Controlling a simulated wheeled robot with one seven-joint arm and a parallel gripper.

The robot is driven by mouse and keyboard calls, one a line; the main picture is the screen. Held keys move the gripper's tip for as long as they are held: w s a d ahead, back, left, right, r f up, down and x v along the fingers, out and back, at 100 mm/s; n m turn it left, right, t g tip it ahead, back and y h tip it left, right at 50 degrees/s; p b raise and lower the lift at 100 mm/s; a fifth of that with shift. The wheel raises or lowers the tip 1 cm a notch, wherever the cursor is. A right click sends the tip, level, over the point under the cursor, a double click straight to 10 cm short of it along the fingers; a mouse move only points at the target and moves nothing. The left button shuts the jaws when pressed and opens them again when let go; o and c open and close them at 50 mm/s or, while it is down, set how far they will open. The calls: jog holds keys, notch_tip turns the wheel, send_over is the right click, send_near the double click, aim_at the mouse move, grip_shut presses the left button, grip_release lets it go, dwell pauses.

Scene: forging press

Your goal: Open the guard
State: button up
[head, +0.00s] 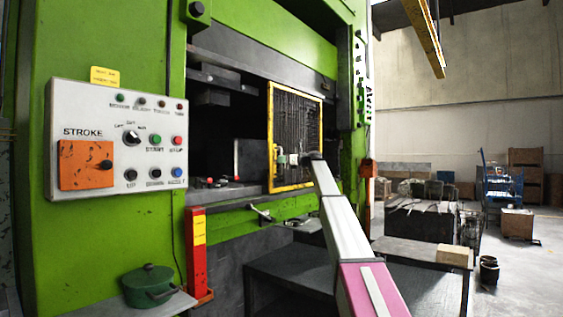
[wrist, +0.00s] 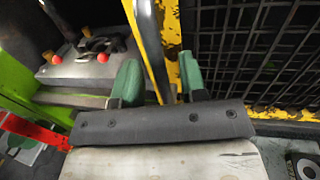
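The guard (head: 298,128) is a dark mesh panel in a yellow frame on the front of the green press. It covers the right part of the press opening; the left part is uncovered. My gripper (head: 294,160) is at the lower part of the guard, in front of the mesh. In the wrist view its two green fingers (wrist: 158,78) stand apart on either side of an upright yellow and grey bar (wrist: 150,45). A gap shows beside the bar, so the fingers do not look closed on it. The guard's mesh (wrist: 255,50) fills the right of that view.
A control panel (head: 118,140) with an orange stroke plate is at left. A red post (head: 197,250) and a green pot (head: 148,284) stand below it. A dark table (head: 285,275) lies under my arm. Red-knobbed controls (wrist: 85,55) sit left of my fingers.

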jog(key=v, duration=0.9)
jog(key=shift+s+d, duration=0.15)
jog(key=shift+d, duration=0.1)
jog(key=s+a+f+n+g+h, duration=0.1)
jog(key=s+f+n+h, duration=0.2)
jog(key=s+f, duration=0.85)
jog(key=s+a+f+n+g+h, duration=0.1)
jog(key=s+f+n+h, duration=0.2)
jog(key=f, duration=1.8)
jog(key=s+a+f+n+g+h, duration=0.15)
jog(key=s+f+n, duration=0.4)
jog(key=f, duration=1.05)
jog(key=s+d+f+n+g+h, duration=0.1)
jog(key=s+f+n, duration=0.3)
jog(key=s+f, duration=0.4)
jog(key=s+d+f+n+g+h, duration=0.2)
jog(key=s+f, duration=0.6)
jog(key=s, duration=0.9)
jog(key=s+d+f+n+g+h, duration=0.2)
jog(key=s+f+n+h, duration=0.3)
jog(key=s+f, duration=0.4)
jog(key=s+n, duration=0.1)
jog(key=s, duration=0.2)
jog(key=shift+s+d, duration=0.35)
jog(key=shift+d, duration=0.05)
